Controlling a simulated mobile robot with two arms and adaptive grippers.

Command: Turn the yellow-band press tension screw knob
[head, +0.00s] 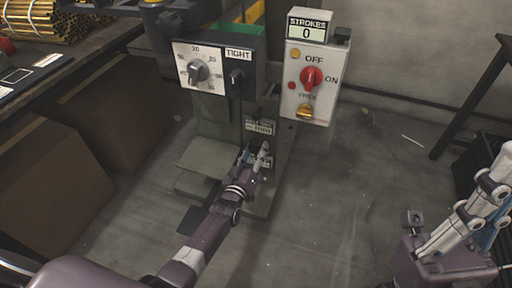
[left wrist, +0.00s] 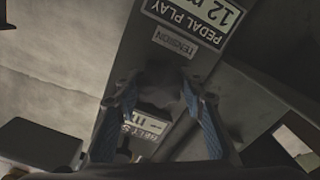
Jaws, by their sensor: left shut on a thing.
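The tension screw knob (left wrist: 163,84) is a dark round shape below a small TENSION label (left wrist: 175,42) in the left wrist view. My left gripper (left wrist: 160,106) has one blue-padded finger on each side of it and is shut on it. In the head view my left gripper (head: 257,154) reaches the lower front of the press column (head: 212,123) and hides the knob. A bit of yellow (head: 254,13) shows high on the press. My right gripper (head: 487,205) is at the right edge, away from the press; its fingertip gap is unclear.
Above are a dial panel (head: 197,72) marked TIGHT and a switch box (head: 309,85) with a red knob, its counter (head: 307,29) reading 0. A bench (head: 75,62) with brass rods (head: 42,18) stands left.

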